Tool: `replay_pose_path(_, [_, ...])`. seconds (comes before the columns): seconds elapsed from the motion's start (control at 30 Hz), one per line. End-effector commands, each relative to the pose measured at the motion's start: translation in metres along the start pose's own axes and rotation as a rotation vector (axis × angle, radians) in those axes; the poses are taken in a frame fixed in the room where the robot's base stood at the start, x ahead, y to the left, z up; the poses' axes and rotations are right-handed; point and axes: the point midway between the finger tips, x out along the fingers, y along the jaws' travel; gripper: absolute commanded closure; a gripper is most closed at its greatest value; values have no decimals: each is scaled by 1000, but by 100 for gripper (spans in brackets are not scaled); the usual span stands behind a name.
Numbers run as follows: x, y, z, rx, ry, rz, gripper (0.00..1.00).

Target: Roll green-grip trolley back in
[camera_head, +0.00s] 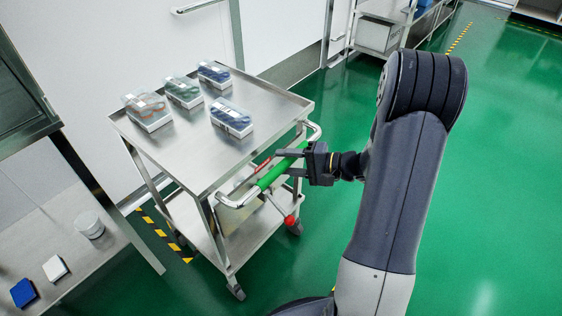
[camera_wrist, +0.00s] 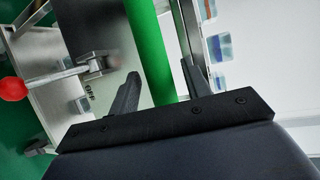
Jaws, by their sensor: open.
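The steel trolley (camera_head: 190,155) stands left of centre in the head view, with a green grip (camera_head: 276,174) on the handle bar at its near right end. My gripper (camera_head: 292,161) is at the grip from the right, its fingers open. In the wrist view the green grip (camera_wrist: 150,50) runs between the two spread fingers of my gripper (camera_wrist: 158,82), without the fingers closed on it. A red knob on a lever (camera_head: 290,220) sits below the handle; it also shows in the wrist view (camera_wrist: 13,89).
Several clear boxes (camera_head: 232,117) with coloured contents stand on the trolley's top. Yellow-black floor tape (camera_head: 160,232) lies beside the trolley. A steel bench (camera_head: 75,235) is at the left. Green floor is free at the right.

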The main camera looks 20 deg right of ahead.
Motion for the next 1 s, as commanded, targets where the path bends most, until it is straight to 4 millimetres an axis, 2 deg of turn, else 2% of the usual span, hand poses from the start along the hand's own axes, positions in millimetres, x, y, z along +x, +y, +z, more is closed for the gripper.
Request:
replay_pose_path(0.2, [18,0,0,0,0,0,54])
replay_pose_path(0.5, [20,0,0,-1,1,0,54])
replay_pose_path(1.0, [20,0,0,0,0,0,94])
